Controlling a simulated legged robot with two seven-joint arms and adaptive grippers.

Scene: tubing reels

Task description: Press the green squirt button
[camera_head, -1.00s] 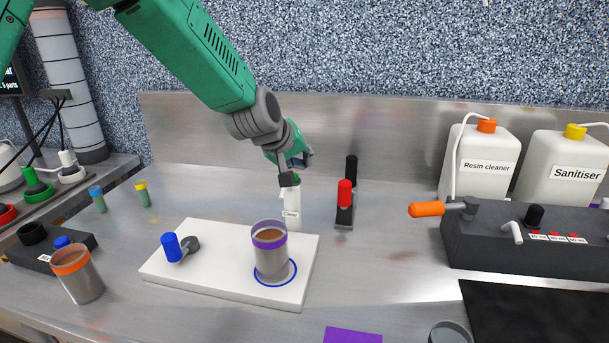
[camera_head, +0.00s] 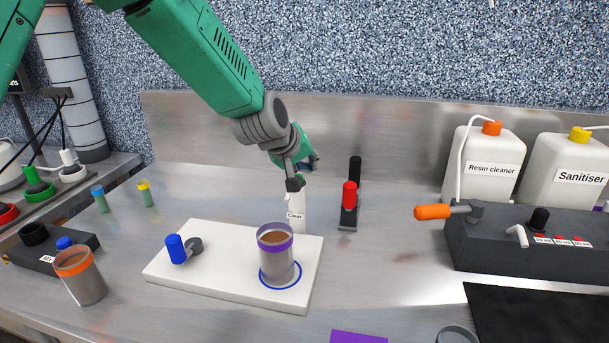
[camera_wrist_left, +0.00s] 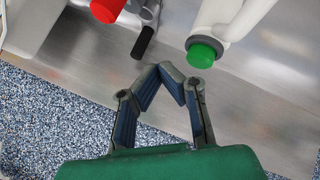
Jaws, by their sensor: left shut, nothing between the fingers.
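A white dispenser labelled "Clear" (camera_head: 297,215) stands behind the white board. In the left wrist view, a round green button (camera_wrist_left: 203,53) caps a white part of it. In the head view I cannot make out the button; my left gripper (camera_head: 294,184) overlaps the dispenser's top. In the left wrist view, my left gripper (camera_wrist_left: 172,70) is shut and empty, its fingertips just left of and slightly below the button in the picture. I cannot tell whether they touch it. My right gripper is not in view.
A purple-banded cup (camera_head: 278,262) stands on the white board (camera_head: 215,284), in front of the dispenser. A red-topped fixture (camera_head: 349,195) with a black post behind it is just right of the dispenser. The metal backsplash (camera_head: 420,150) rises behind.

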